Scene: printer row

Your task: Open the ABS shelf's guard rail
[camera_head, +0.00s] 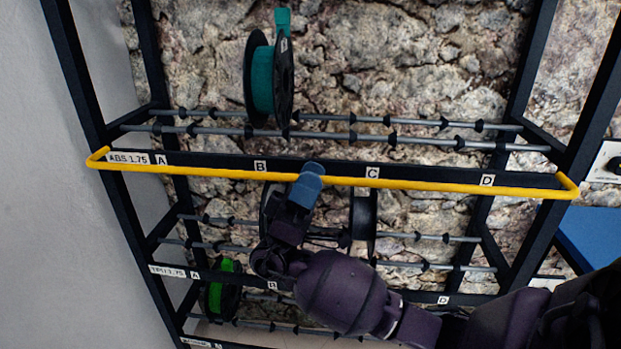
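The yellow guard rail (430,185) runs across the front of the shelf labelled ABS 1.75 (129,158), with bent ends at both posts. My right gripper (308,180), with a blue tip, comes up from below at the rail between slots B and C. Its tip overlaps the rail and covers a short piece of it. The fingers line up in this view, so whether they are closed around the rail cannot be told. My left gripper is not in view.
A teal spool (263,80) stands on the ABS shelf's rods above slot B. Dark spools (363,222) and a green spool (222,290) sit on lower shelves, partly behind my arm. Black posts (95,110) frame the rack; a stone wall is behind.

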